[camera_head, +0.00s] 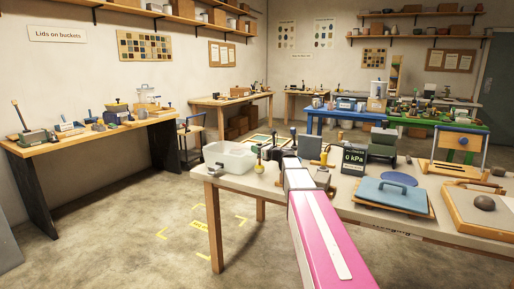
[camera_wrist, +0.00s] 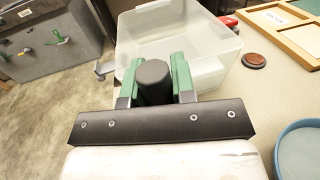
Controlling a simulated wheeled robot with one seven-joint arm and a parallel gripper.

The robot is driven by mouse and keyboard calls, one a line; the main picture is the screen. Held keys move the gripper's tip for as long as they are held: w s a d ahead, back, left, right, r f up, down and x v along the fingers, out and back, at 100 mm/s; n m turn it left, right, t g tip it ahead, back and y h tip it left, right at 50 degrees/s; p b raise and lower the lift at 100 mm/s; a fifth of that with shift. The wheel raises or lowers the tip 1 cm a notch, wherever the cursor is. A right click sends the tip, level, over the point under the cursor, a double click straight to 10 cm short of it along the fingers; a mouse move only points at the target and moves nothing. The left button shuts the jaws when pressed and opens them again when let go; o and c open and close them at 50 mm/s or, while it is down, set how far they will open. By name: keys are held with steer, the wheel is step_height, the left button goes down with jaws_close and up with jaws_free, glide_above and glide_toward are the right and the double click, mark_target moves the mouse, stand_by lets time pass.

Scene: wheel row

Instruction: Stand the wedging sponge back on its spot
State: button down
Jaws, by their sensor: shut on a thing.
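In the wrist view my gripper (camera_wrist: 156,72) has two green fingers closed on either side of a dark grey, round-topped thing (camera_wrist: 154,84). Only its top and near side show, and I cannot tell whether it is the wedging sponge or a part of it. It is in front of a clear plastic tub (camera_wrist: 210,35), which also stands at the table's left end in the head view (camera_head: 230,155). In the head view my arm hides much of the gripper area. I cannot pick out the sponge's spot.
On the table (camera_head: 350,213) are a dark gauge reading 0 kPa (camera_head: 354,160), a blue slab (camera_head: 394,194) and a wooden board (camera_head: 480,215). In the wrist view a brown disc (camera_wrist: 254,61) and a wooden frame (camera_wrist: 290,17) lie right of the tub. Floor is open at left.

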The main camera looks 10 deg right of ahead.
steer(key=shift+f, duration=1)
stand_by(0.8)
steer(key=c, duration=0.9)
jaws_free()
steer(key=shift+o, duration=0.2)
steer(key=v, duration=0.8)
stand_by(0.6)
